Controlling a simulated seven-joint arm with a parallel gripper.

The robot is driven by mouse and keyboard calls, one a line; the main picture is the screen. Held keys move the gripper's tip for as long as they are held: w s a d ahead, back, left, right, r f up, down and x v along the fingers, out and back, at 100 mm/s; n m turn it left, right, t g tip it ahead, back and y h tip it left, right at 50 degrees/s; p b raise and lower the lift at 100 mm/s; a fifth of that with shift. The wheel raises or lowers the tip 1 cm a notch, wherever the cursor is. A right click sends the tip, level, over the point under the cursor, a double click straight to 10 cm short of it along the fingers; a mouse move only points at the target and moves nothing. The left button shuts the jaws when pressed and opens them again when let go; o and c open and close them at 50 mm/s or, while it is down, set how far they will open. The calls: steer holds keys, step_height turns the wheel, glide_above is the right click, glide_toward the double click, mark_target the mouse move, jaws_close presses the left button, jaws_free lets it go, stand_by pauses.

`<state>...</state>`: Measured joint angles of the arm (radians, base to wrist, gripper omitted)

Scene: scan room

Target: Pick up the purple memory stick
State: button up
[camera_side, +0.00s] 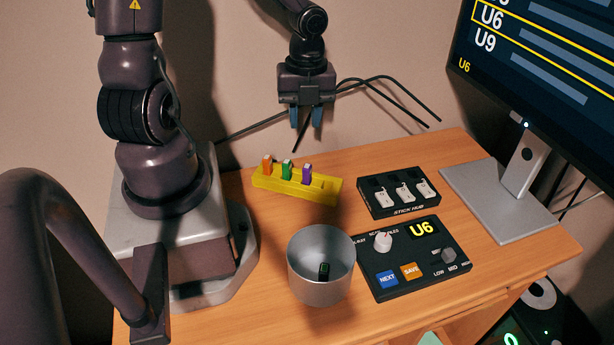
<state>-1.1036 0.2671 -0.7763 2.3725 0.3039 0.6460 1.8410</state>
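The purple memory stick (306,174) stands upright in the yellow holder (325,190), at the right of a row of three sticks. Its top end is pale. A green stick (287,169) and an orange stick (267,164) stand to its left in the same holder. My gripper (306,118) points down above and behind the holder in the picture, clear of the sticks. Its two blue fingertips are apart with nothing between them.
A black stick hub (398,210) with white sticks lies right of the holder. A grey metal cup (320,292) with a dark object inside stands in front. A control panel (390,293) showing U6 and a monitor (545,40) are at the right. Black cables run behind my gripper.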

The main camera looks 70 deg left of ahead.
steer(key=m, duration=0.5)
glide_above(307, 166)
steer(key=shift+t, duration=0.3)
steer(key=f, duration=0.7)
steer(key=shift+w, duration=0.2)
steer(key=shift+s+f, duration=0.2)
steer(key=shift+f, duration=2.7)
jaws_close()
